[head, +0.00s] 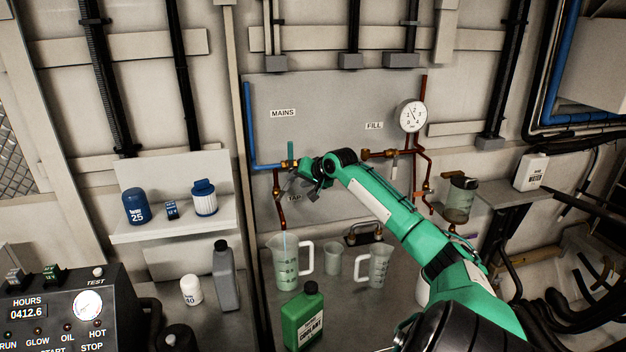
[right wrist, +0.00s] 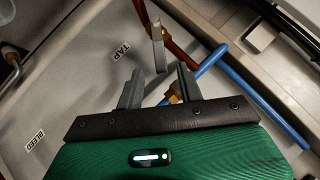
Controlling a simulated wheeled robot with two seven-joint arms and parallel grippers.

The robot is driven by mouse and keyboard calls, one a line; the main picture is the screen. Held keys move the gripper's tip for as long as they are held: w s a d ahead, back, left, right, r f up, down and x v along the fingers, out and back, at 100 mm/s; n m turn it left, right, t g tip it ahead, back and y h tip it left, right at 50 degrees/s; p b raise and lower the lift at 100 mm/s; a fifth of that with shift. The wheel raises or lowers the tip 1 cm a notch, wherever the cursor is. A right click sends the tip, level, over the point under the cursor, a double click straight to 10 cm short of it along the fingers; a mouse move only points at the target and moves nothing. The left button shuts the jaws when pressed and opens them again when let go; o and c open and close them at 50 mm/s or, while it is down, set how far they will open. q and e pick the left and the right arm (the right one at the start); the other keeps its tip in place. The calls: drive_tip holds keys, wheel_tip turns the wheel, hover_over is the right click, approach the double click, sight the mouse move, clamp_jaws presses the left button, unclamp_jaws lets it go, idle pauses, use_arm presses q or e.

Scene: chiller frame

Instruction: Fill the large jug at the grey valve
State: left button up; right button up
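The large jug (head: 287,268) is clear with a white handle and stands upright on the bench under the copper tap spout (head: 281,212). A thin pale blue stream runs from the spout into it; its liquid level is hard to read. The grey valve lever (right wrist: 157,48) shows in the right wrist view on the copper pipe by the TAP label. My right gripper (right wrist: 159,88) is open, with the lever just beyond its fingertips and no clear contact. In the head view the right gripper (head: 298,186) is at the tap pipe, partly covering the valve. My left gripper is out of view.
A smaller jug (head: 376,266) and a beaker (head: 333,260) stand right of the large jug. A green coolant bottle (head: 304,318) stands in front. A teal lever (head: 291,150) sits above the tap, and a gauge (head: 411,116) is at upper right.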

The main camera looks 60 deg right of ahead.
drive_tip(key=b+v, duration=0.2)
drive_tip(key=v, duration=0.5)
drive_tip(key=shift+s, duration=0.15)
drive_tip(key=shift+a, duration=0.1)
idle(2.8)
